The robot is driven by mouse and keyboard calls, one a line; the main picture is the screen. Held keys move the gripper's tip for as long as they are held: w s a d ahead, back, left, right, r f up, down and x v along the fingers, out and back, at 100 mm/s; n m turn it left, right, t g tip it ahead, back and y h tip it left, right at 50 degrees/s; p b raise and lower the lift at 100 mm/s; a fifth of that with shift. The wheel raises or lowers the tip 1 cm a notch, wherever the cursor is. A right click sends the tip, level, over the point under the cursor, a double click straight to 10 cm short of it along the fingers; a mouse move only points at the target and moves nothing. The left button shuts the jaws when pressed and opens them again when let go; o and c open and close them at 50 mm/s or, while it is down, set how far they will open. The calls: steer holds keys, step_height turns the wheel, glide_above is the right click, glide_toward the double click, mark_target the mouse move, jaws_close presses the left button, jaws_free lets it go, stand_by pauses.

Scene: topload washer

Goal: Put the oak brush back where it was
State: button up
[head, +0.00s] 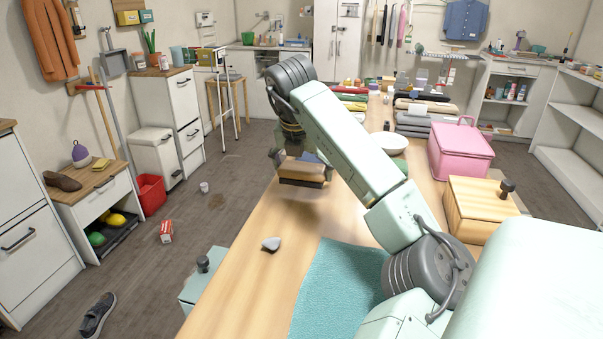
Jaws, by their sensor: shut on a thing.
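My arm reaches across the long wooden table, and my gripper (281,155) points down near its left edge. It is shut on a tan wooden block-shaped thing, which looks like the oak brush (304,170), with a darker underside. The fingertips are small and partly hidden by the arm's end. Whether the brush touches the table is hard to tell. A blue patch shows just behind the brush.
A teal mat (335,285) and a small grey object (271,243) lie on the near table. A white bowl (389,142), pink box (462,150) and wooden box (480,208) stand right of my arm. Folded cloths (428,121) lie farther back. Bare tabletop shows at left.

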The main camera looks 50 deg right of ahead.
mark_target(302, 180)
steer(key=shift+w, duration=0.25)
steer(key=shift+f+p, duration=0.7)
steer(key=shift+f, duration=1.05)
steer(key=o, duration=0.7)
steer(key=shift+f, duration=0.15)
steer(key=shift+o, duration=0.2)
steer(key=b+v, duration=0.2)
steer(key=v, duration=1)
steer(key=shift+b, duration=0.3)
steer(key=shift+s, duration=0.1)
